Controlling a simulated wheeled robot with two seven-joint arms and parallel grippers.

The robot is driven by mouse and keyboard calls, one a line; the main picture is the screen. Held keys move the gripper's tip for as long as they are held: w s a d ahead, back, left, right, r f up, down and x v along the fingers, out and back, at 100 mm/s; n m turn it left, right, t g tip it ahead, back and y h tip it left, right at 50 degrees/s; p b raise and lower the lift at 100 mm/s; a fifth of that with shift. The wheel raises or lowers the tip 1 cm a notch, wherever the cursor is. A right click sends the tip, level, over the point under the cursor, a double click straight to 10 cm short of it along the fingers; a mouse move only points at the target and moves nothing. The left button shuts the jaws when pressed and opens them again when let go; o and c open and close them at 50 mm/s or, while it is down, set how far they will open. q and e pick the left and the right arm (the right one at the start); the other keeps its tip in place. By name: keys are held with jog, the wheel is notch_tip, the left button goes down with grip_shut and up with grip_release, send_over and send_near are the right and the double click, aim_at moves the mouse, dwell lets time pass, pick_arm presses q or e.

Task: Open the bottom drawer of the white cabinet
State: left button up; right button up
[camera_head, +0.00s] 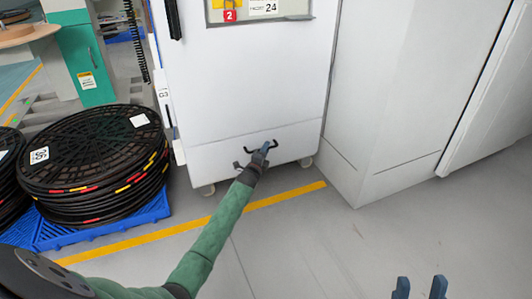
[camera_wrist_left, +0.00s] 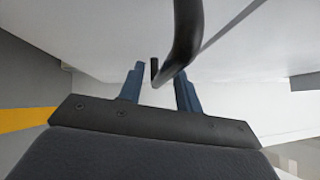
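The white cabinet (camera_head: 250,75) stands upright on casters at the top middle of the head view. Its bottom drawer (camera_head: 215,152) is the low panel under a thin seam, and it looks flush with the front. A dark curved handle (camera_head: 249,150) sits on this drawer, partly hidden by my left gripper (camera_head: 266,149). In the left wrist view the handle (camera_wrist_left: 183,40) reaches between the spread blue fingers of my left gripper (camera_wrist_left: 160,90), closer to the right finger. Whether it touches is unclear. My right gripper (camera_head: 420,289) is open and empty at the bottom right.
Stacked black reels (camera_head: 95,165) on a blue pallet (camera_head: 50,232) stand left of the cabinet. A large white unit (camera_head: 400,90) stands close on its right. A yellow floor line (camera_head: 140,240) runs before the cabinet. The grey floor in front is clear.

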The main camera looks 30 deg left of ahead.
pick_arm(q)
jog(key=shift+w+r, duration=0.1)
jog(key=shift+w, duration=0.35)
grip_shut()
